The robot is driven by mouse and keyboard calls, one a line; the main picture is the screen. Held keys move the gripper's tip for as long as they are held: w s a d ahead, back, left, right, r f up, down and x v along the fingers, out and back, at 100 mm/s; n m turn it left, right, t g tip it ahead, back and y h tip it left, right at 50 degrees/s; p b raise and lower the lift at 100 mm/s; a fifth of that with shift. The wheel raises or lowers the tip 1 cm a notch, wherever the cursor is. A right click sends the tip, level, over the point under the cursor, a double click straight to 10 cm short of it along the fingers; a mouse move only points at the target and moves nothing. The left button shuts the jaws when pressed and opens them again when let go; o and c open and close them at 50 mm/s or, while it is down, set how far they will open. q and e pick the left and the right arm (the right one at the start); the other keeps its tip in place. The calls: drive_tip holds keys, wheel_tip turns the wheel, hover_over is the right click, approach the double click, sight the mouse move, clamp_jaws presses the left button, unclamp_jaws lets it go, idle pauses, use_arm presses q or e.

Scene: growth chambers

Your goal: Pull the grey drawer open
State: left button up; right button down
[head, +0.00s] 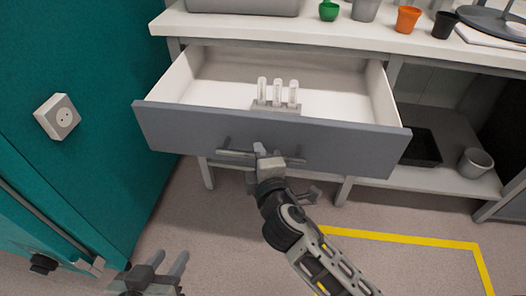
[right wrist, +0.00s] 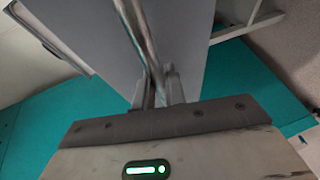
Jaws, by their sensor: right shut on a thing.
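The grey drawer (head: 340,146) stands pulled out from under the white bench top in the head view, its white inside showing. A small rack with 3 clear tubes (head: 277,97) stands inside it. My right gripper (head: 262,152) is at the bar handle (head: 235,153) on the drawer front. In the right wrist view the bar handle (right wrist: 138,35) runs between the fingers of my right gripper (right wrist: 160,90), which is shut on it. My left gripper (head: 165,268) is at the bottom edge of the head view, with its two fingers apart and nothing between them.
A teal cabinet (head: 80,120) with a socket stands close on the left. Green, orange, grey and dark pots stand on the bench top (head: 290,30). A black tray (head: 422,150) and a grey pot (head: 475,162) sit on the lower shelf. Yellow tape (head: 400,237) marks the floor.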

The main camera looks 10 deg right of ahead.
use_arm(q)
drive_tip(key=shift+s, duration=0.1)
use_arm(e)
drive_tip(key=shift+s, duration=0.15)
drive_tip(key=c, duration=1.5)
unclamp_jaws()
drive_tip(key=shift+o, duration=0.2)
